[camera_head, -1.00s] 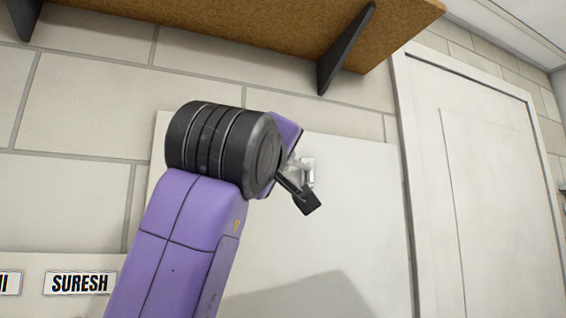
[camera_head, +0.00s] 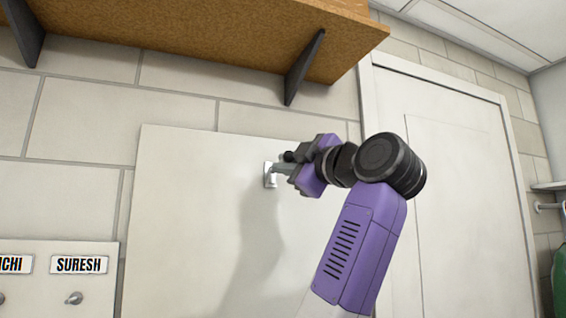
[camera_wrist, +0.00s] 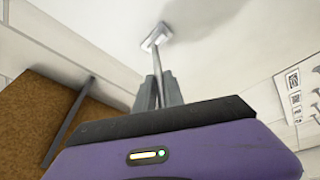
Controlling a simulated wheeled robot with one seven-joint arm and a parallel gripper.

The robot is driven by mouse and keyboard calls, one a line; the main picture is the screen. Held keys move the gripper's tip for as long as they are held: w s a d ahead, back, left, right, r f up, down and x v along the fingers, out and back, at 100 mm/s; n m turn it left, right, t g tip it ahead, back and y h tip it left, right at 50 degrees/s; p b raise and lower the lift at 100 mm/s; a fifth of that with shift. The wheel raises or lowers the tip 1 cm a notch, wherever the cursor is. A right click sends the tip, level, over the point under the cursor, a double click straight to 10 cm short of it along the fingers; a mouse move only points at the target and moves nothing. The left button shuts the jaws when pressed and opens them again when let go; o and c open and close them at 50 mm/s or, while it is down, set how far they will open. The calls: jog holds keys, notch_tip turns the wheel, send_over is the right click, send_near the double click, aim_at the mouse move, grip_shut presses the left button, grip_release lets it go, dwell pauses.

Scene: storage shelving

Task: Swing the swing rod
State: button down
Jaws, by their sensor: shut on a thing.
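The swing rod (camera_head: 280,168) is a short grey metal rod standing out from a small silver mounting plate (camera_head: 269,176) on a white wall panel (camera_head: 185,200). My gripper (camera_head: 288,164) is shut on the rod, coming in from the right, and hides part of it. In the wrist view the rod (camera_wrist: 159,58) runs from its plate (camera_wrist: 157,37) down between the grey fingers of my gripper (camera_wrist: 159,88). The rod's far end is hidden by the gripper.
A brown shelf (camera_head: 190,38) on dark brackets (camera_head: 304,68) overhangs above the panel. A white door (camera_head: 455,190) stands to the right. A name board with hooks (camera_head: 74,298) and a SURESH label (camera_head: 79,264) is at lower left.

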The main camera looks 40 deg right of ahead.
jog(key=shift+s+d+r+n+y, duration=0.2)
jog(key=shift+d+n+y, duration=0.1)
jog(key=shift+y, duration=0.25)
jog(key=shift+s+d+r+n+y, duration=0.1)
jog(key=shift+d+r+n+y, duration=0.15)
jog(key=shift+y, duration=0.3)
jog(key=c, duration=1.5)
grip_release()
jog(key=shift+o, duration=0.2)
jog(key=shift+f, duration=0.2)
jog(key=s+f+b, duration=0.1)
jog(key=s+b, duration=0.1)
jog(key=s, duration=0.5)
jog(key=shift+s+a+f, duration=0.2)
jog(key=shift+s+f, duration=0.05)
jog(key=shift+f, duration=0.1)
jog(key=shift+f, duration=0.1)
